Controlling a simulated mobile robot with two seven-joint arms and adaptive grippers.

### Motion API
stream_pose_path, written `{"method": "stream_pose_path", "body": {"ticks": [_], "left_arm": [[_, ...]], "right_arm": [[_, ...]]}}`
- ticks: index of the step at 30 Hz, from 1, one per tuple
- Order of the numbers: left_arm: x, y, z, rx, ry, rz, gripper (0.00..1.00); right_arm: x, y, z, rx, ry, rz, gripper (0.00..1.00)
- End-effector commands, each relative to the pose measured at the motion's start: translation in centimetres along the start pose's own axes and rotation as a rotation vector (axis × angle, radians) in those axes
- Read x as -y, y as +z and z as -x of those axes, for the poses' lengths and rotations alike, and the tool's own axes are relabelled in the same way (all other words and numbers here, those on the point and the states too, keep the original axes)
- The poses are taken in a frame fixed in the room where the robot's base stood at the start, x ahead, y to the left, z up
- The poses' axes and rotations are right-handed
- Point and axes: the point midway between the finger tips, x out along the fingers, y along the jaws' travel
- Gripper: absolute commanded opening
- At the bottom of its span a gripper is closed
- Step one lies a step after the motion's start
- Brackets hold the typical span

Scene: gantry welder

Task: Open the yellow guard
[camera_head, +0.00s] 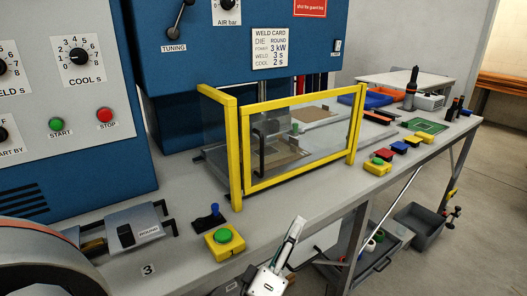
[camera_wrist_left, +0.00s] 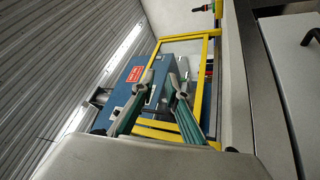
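The yellow guard (camera_head: 300,100) is a yellow-framed clear panel in front of the welder's work space, standing upright between yellow posts, and it looks shut. A black upright handle (camera_head: 257,156) is on its left part. The guard's yellow frame also shows in the left wrist view (camera_wrist_left: 186,37), beyond the fingers. My left gripper (camera_head: 297,230) is in front of and below the guard, apart from it, near the table's front edge. In the left wrist view its two fingers (camera_wrist_left: 161,84) stand apart with nothing held between them. My right gripper is not in view.
A green button on a yellow box (camera_head: 224,240) and a blue-knobbed lever (camera_head: 213,211) stand left of the guard's front. Several coloured button boxes (camera_head: 385,155) line the table edge to the right. A grey bin (camera_head: 420,225) stands below. The blue welder (camera_head: 75,120) rises behind.

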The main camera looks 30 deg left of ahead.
Motion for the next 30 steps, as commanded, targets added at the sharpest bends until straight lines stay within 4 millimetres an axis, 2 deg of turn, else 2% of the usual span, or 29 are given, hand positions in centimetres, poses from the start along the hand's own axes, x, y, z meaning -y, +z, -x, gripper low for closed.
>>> {"method": "stream_pose_path", "body": {"ticks": [1, 3, 6, 8, 10, 12, 16, 21, 30], "left_arm": [[-3.0, -3.8, -2.2, -0.136, 0.049, 0.195, 0.14], [-5.0, -8.6, -3.9, -0.305, 0.092, 0.479, 0.14], [-5.7, -13.4, -5.2, -0.504, 0.121, 0.877, 0.14], [-5.3, -14.9, -5.7, -0.593, 0.119, 1.093, 0.14], [-4.7, -15.4, -6.2, -0.671, 0.101, 1.315, 0.14], [-4.2, -15.2, -6.6, -0.725, 0.071, 1.492, 0.14], [-3.6, -14.0, -7.2, -0.777, 0.015, 1.701, 0.14], [-3.0, -13.6, -8.0, -0.795, -0.015, 1.779, 0.14], [-0.7, -15.3, -11.4, -0.795, -0.015, 1.774, 0.14]], "right_arm": [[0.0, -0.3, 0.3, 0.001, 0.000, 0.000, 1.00], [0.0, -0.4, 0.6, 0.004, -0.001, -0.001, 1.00], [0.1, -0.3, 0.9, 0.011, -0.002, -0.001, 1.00], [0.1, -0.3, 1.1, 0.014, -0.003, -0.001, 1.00], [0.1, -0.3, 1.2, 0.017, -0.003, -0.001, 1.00], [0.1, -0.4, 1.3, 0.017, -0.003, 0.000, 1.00], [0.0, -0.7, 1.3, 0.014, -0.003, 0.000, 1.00], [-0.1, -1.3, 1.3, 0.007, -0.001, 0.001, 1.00], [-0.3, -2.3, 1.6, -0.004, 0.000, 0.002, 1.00]]}}
